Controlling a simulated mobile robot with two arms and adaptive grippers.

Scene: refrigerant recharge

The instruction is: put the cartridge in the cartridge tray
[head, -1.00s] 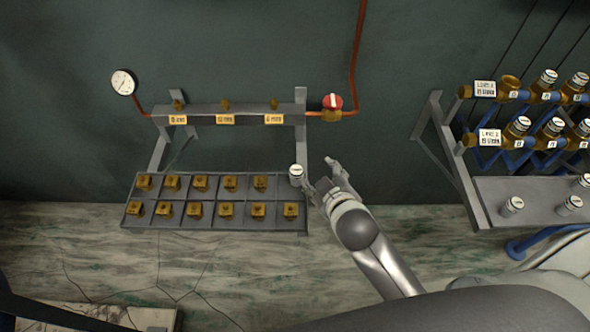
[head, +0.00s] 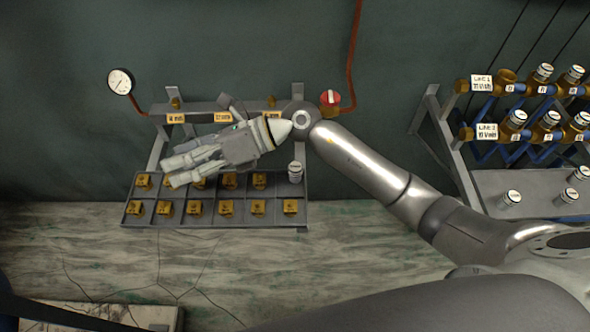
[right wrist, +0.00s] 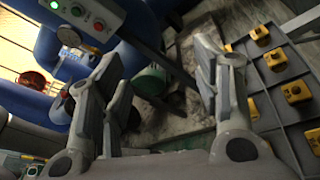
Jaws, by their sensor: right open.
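The cartridge (head: 295,172), a small cylinder with a white top, stands upright at the back right corner compartment of the dark grey gridded tray (head: 304,218). The other compartments hold brass-yellow blocks. My right gripper (head: 168,172) is open and empty. In the head view it shows over the tray's left part, fingers pointing left, apart from the cartridge. In the right wrist view its two fingers (right wrist: 157,65) are spread, with the tray (right wrist: 278,110) at the right. The gripper hides some back-row blocks. My left gripper is not in view.
A grey bar with yellow labels (head: 175,118), a gauge (head: 120,81) and a red valve knob (head: 330,98) are behind the tray. At right, a rack holds several brass-and-white cylinders, with more cylinders (head: 512,197) on its grey shelf (head: 490,185).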

